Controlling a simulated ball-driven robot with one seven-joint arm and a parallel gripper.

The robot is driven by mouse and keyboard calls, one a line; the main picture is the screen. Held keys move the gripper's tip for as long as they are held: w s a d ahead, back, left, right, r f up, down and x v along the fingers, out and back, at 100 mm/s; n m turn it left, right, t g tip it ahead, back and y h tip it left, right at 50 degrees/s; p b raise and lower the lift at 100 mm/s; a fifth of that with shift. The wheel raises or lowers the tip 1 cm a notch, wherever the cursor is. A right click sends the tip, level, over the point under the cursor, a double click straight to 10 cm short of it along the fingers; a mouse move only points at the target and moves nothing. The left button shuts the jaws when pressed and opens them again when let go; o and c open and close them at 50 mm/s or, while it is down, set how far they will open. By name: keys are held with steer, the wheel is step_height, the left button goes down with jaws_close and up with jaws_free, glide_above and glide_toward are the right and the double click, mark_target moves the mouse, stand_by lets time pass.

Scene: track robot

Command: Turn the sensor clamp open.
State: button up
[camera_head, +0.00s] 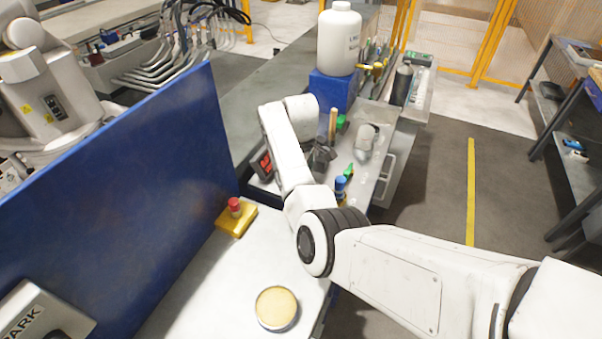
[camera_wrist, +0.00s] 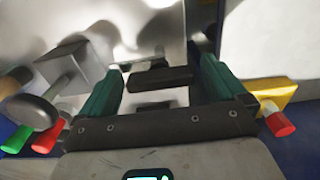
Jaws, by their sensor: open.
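My gripper (camera_wrist: 160,67) is in the wrist view, with its two green fingers spread apart. A dark bar (camera_wrist: 160,78) shows between the fingers, over a pale surface. It may be part of the sensor clamp, but I cannot tell for sure. I see no contact between it and the fingers. A grey block with a dark round knob (camera_wrist: 34,112) on a stem is to the left of the fingers. In the head view my arm reaches over the bench and largely hides the area around the gripper.
A yellow box with a red button (camera_head: 235,217) is on the bench near a blue partition (camera_head: 120,170). A round tan-topped container (camera_head: 277,308) is at the front. A white bottle (camera_head: 339,40) stands on a blue block (camera_head: 333,90) behind. Grey floor is clear at right.

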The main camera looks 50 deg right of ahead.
steer(key=shift+r, duration=0.1)
step_height(320, 180, up, 11)
steer(key=b, duration=0.1)
steer(key=shift+f+b, duration=0.2)
steer(key=shift+b, duration=0.2)
stand_by(0.5)
